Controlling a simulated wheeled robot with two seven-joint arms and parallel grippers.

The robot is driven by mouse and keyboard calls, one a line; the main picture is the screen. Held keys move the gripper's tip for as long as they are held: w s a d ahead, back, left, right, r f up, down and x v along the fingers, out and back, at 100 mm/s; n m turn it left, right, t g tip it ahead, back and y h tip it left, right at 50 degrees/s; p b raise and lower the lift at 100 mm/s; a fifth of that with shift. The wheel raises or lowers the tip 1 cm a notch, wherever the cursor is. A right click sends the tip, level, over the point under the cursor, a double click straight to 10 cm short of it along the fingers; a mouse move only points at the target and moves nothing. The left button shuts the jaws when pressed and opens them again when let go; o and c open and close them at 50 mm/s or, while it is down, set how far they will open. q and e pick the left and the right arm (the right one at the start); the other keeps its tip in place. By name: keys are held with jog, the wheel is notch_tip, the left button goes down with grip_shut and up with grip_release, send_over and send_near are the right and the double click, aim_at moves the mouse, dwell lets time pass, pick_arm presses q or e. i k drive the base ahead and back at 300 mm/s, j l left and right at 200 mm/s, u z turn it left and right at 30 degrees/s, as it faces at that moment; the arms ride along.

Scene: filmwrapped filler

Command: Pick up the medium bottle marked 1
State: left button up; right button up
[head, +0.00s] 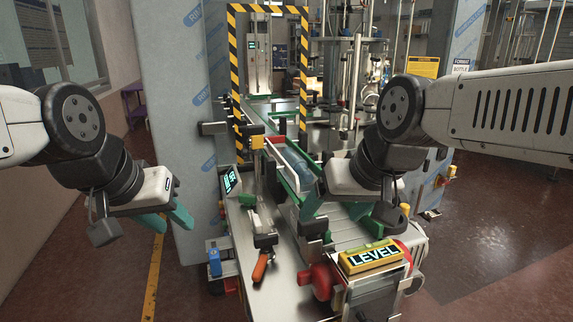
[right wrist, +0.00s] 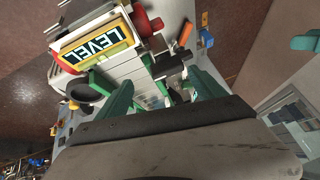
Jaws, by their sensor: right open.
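A pale blue, see-through shape (head: 307,164), which looks like a bottle, is on the conveyor in the head view, partly behind my right wrist. I cannot read a 1 on it or tell its size. My right gripper (head: 343,220) is open, its teal fingers spread over the conveyor, close to this shape on its near side. In the right wrist view, the right gripper's fingers (right wrist: 162,92) are apart, with no clear bottle between them. My left gripper (head: 175,222) hangs left of the machine with its teal fingers apart and empty.
A yellow LEVEL box (head: 371,257) and a red knob (head: 322,281) stand at the machine's near end. An orange-handled clamp (head: 261,266) is on its left side. A striped yellow-black frame (head: 305,75) arches over the conveyor. Open floor (head: 480,240) lies to the right.

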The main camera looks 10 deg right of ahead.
aim_at(300, 166)
jog(key=j+z, duration=0.25)
jog(key=j, duration=0.95)
jog(key=i+j+z, duration=0.1)
jog(key=i+j, duration=0.3)
jog(key=j, duration=0.1)
